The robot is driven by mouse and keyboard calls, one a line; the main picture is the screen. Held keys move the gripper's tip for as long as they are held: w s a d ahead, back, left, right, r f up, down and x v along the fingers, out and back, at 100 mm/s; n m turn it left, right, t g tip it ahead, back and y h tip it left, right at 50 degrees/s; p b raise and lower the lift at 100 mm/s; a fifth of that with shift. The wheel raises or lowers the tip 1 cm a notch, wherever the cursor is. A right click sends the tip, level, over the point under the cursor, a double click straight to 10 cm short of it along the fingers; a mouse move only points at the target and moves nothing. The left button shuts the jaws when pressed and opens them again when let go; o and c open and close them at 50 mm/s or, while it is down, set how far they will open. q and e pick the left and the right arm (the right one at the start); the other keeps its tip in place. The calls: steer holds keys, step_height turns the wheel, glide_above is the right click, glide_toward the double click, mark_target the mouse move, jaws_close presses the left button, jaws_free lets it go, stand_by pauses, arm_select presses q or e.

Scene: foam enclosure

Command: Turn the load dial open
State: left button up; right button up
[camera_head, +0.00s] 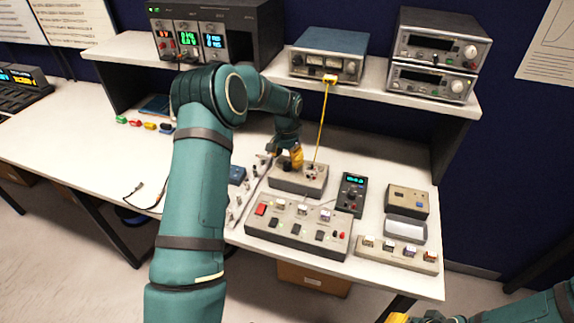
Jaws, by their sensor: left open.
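My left gripper (292,158), with yellow fingertips, points down over a small grey box (300,187) on the bench. It is open, and its fingertips are at the left part of the box's top, beside a dark knob-like part. I cannot tell whether the fingers touch it. This may be the load dial, but the gripper hides much of it and its turn position cannot be read. Small dark terminals show on the box's right side. My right gripper (402,318) shows only as a yellow edge at the bottom right, away from the box.
A yellow cable (322,118) runs from the shelf meter (328,62) down to the box. A switch panel (297,232) stands in front. A handheld meter (351,194) is at the right. Small parts lie at the left. The bench's far left is mostly clear.

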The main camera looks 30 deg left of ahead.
mark_target(287, 164)
arm_select(q)
steer(key=shift+f, duration=1.55)
jaws_close()
